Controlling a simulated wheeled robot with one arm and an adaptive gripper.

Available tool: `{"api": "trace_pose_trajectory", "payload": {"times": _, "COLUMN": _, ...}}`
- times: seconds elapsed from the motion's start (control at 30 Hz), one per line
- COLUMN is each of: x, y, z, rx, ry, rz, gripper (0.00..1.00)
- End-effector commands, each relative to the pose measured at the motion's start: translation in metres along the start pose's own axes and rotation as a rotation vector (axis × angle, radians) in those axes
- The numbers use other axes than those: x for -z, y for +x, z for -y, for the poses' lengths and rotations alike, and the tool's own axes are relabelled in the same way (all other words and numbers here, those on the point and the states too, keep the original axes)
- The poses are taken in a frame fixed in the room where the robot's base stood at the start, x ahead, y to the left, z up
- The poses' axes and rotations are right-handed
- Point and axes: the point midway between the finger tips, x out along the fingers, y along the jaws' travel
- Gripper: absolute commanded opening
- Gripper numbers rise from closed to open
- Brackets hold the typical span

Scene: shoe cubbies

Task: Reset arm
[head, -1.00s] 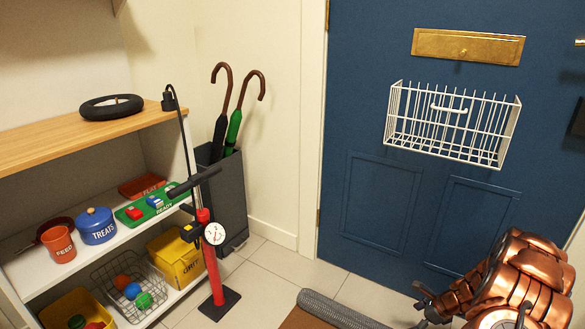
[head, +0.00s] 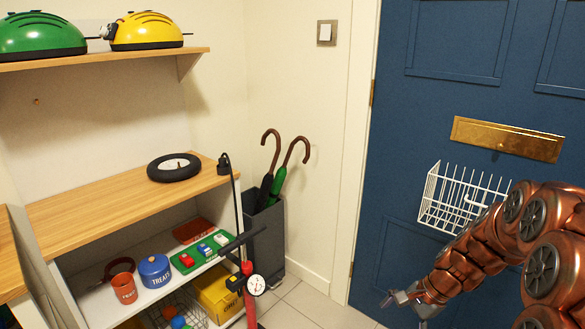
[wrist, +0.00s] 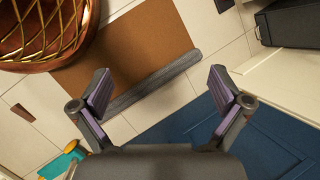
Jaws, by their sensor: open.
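My gripper (head: 408,299) is at the lower right of the head view, at the end of my copper-coloured arm, in front of the blue door (head: 420,90). In the wrist view my gripper (wrist: 162,92) has its two fingers spread wide apart with nothing between them. Beyond the fingers are a brown doormat (wrist: 130,55) with a grey edge and pale floor tiles. My gripper touches nothing that I can see.
At the left a shelf unit holds a black tyre (head: 174,167), a blue treats pot (head: 155,271) and a green tray (head: 203,253). A red pump (head: 249,290) and an umbrella stand (head: 262,240) stand beside it. A white wire basket (head: 450,200) hangs on the door.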

Motion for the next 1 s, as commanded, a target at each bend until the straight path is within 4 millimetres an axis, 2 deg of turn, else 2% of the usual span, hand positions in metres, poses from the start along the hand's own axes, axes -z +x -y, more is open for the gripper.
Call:
{"api": "trace_pose_trajectory", "payload": {"times": 0.03, "x": -0.025, "y": -0.025, "z": 0.002, "rx": -0.019, "ry": -0.054, "rz": -0.003, "gripper": 1.0}}
{"api": "trace_pose_trajectory", "payload": {"times": 0.23, "x": -0.093, "y": -0.08, "z": -0.007, "rx": -0.093, "ry": -0.259, "rz": -0.015, "gripper": 1.0}}
{"api": "trace_pose_trajectory", "payload": {"times": 0.4, "x": -0.146, "y": -0.124, "z": -0.024, "rx": -0.164, "ry": -0.425, "rz": -0.021, "gripper": 1.0}}
{"api": "trace_pose_trajectory", "payload": {"times": 0.7, "x": -0.224, "y": -0.202, "z": -0.063, "rx": -0.29, "ry": -0.697, "rz": -0.04, "gripper": 1.0}}
{"api": "trace_pose_trajectory", "payload": {"times": 1.0, "x": -0.282, "y": -0.277, "z": -0.111, "rx": -0.417, "ry": -0.942, "rz": -0.064, "gripper": 1.0}}
